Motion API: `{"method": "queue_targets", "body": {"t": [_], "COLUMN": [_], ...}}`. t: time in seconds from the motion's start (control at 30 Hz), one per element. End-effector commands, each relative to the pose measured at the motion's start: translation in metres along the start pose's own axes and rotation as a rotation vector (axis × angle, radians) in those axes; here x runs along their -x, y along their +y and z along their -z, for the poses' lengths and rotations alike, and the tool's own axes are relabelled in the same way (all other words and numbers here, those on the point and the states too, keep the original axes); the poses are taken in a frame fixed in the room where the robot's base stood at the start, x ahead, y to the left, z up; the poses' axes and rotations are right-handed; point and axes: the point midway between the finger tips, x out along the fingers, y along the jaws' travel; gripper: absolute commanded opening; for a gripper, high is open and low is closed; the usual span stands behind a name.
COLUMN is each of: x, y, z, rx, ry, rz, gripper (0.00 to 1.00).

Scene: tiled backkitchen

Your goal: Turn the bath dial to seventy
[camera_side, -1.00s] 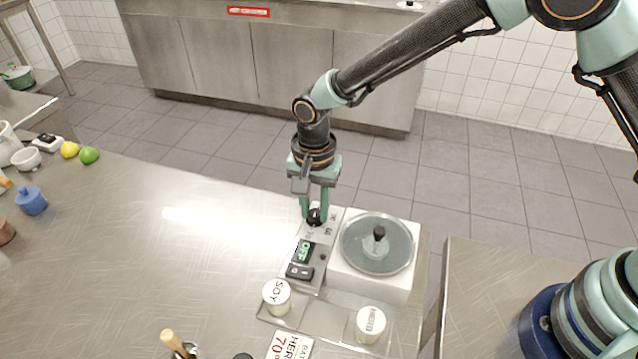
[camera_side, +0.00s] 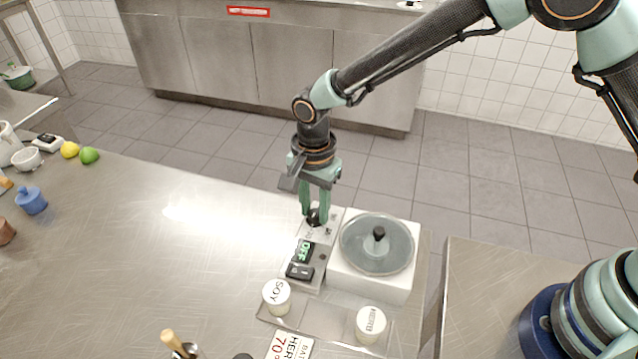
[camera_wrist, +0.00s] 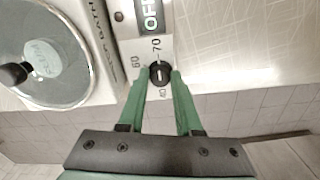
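The bath dial (camera_wrist: 160,73) is a small black knob on the grey panel of the bath unit, with printed numbers around it, among them 60 and 70. A white mark shows on the knob, but its exact setting is too small to read. My gripper (camera_side: 315,219) points down over the dial, which is partly hidden between the fingers in the side view. In the wrist view my gripper's green fingers (camera_wrist: 160,78) lie one on each side of the knob and appear to touch it. The green display (camera_side: 304,252) beside it reads OFF.
A white bath with a round lid (camera_side: 377,243) and black knob stands right of the panel. A black switch (camera_side: 299,272) is below the display. Jars (camera_side: 277,297) and (camera_side: 370,325) and a card reading 70 (camera_side: 287,346) are nearer. The counter's middle is clear.

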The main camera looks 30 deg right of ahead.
Motion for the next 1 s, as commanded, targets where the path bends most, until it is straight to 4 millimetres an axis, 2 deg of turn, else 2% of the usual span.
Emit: {"method": "queue_targets", "body": {"t": [0.03,0.07,0.47,0.57,1.0], "x": [0.001,0.001,0.005,0.017,0.101], "y": [0.000,0.000,-0.001,-0.001,-0.001], "z": [0.000,0.000,0.000,0.000,0.000], "rx": [0.000,0.000,0.001,0.001,0.001], "ry": [0.000,0.000,0.000,0.000,0.000], "rz": [0.000,0.001,0.003,0.006,0.006], "gripper": [0.54,0.61,0.61,0.61,0.61]}}
